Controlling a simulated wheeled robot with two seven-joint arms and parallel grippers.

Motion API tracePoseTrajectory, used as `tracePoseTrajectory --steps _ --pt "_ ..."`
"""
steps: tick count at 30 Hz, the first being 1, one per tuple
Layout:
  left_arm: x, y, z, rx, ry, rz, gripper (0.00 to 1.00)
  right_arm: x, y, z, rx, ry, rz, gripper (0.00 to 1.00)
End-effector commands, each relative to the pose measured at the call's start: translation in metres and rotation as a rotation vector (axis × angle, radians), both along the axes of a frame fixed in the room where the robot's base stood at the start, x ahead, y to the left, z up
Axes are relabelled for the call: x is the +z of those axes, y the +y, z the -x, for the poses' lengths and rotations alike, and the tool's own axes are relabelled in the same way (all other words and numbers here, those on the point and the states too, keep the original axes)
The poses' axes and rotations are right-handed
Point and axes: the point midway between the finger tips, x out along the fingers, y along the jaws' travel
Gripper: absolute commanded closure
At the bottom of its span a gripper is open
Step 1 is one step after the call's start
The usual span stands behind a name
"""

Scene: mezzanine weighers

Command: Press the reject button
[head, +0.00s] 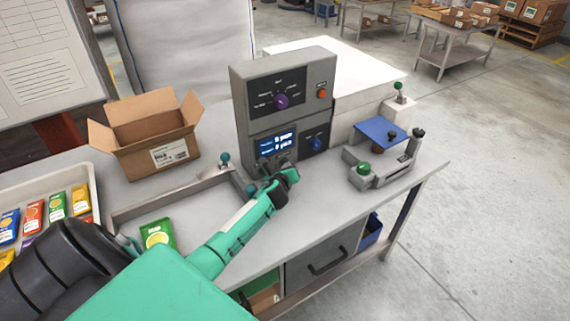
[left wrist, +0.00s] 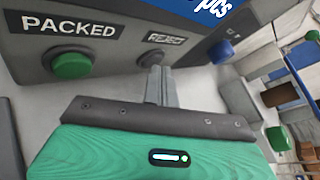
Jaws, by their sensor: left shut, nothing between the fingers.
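The grey weigher console (head: 240,92) stands on the bench, with a lit display (head: 276,142) and knobs on its face. In the left wrist view, the reject button (left wrist: 151,58) is a dark round button under the REJECT label (left wrist: 167,38). The green packed button (left wrist: 72,66) is to its left, under the PACKED label. My left gripper (head: 284,176) is at the console's lower front, shut and empty. Its fingertips (left wrist: 160,74) overlap the reject button's edge in the left wrist view; I cannot tell whether they touch it. My right gripper is in neither view.
An open cardboard box (head: 150,135) and a tray of colourful packets (head: 88,178) are on the left. A device with a blue plate (head: 379,130) stands right of the console. The bench's right front is clear.

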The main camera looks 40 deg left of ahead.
Motion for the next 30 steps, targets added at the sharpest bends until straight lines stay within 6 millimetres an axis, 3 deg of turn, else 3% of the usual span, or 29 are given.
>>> tracePoseTrajectory --steps 20,30 --pt "0.0 -0.016 0.007 0.0 0.0 0.0 1.0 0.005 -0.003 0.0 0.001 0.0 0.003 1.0" --pt "0.001 -0.045 0.019 -0.001 0.0 0.001 1.0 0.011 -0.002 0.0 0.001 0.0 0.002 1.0"
